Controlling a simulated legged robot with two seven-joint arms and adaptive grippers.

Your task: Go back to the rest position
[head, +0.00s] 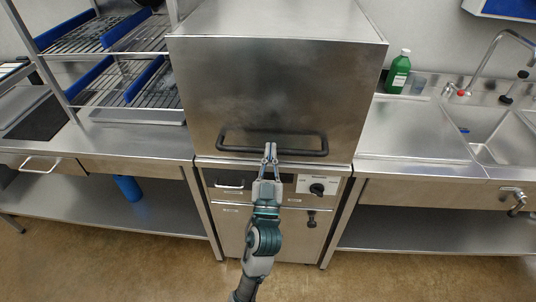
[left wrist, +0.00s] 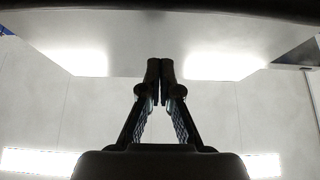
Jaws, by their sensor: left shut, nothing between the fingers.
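My left gripper (head: 269,152) is in the middle of the head view, in front of the steel hood (head: 275,85) of a boxy machine. Its fingertips overlap the dark horizontal handle bar (head: 230,149) in the picture; I cannot tell whether they touch it. The fingers are together and hold nothing. In the left wrist view the same fingertips (left wrist: 160,72) meet, with a pale steel surface (left wrist: 140,45) beyond them. My right gripper is in neither view.
Below the hood is a control panel with a black knob (head: 317,189). A wire rack (head: 110,80) stands on the left counter. The floor (head: 130,265) in front is clear.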

